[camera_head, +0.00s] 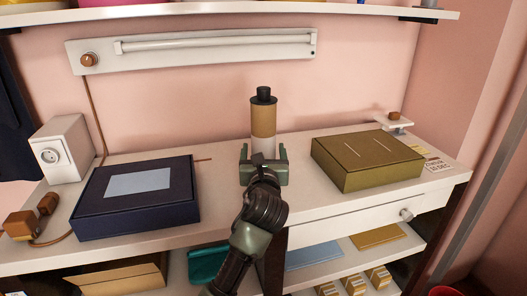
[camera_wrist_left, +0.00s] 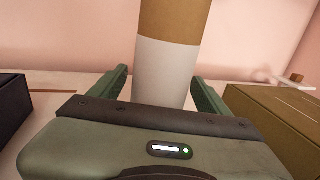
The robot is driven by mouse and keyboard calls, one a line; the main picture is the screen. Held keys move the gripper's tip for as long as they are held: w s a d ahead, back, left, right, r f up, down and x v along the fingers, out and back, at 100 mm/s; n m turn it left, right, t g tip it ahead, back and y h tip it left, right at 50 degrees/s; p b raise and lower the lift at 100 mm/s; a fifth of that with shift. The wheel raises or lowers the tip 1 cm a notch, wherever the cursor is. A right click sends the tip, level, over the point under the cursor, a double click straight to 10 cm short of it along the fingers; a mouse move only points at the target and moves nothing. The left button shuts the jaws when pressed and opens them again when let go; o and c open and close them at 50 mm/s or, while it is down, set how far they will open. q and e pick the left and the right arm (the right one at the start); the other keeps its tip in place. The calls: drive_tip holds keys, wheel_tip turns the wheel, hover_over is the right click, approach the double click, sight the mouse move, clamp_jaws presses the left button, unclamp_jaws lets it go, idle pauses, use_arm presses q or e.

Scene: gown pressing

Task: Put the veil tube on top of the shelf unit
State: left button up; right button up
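An upright tube (camera_head: 263,118), white below with a tan band and a black cap, stands on the white counter (camera_head: 225,222) near the back wall; it appears to be the veil tube. My left gripper (camera_head: 264,160) is low in front of it. In the left wrist view the tube (camera_wrist_left: 170,70) rises between the two green fingers (camera_wrist_left: 160,88), with a gap on each side. The gripper is open and not closed on the tube. The tube's base is hidden behind the gripper. My right gripper is not in view.
A dark blue box (camera_head: 90,215) lies to the left and an olive box (camera_head: 365,155) to the right. A white upper shelf (camera_head: 220,10) runs above. A wall lamp bar (camera_head: 215,44) is behind. Open shelves with boxes are below the counter.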

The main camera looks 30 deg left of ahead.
use_arm(q)
drive_tip(key=b+v, duration=0.2)
drive_tip(key=v, duration=1)
drive_tip(key=shift+r, duration=0.1)
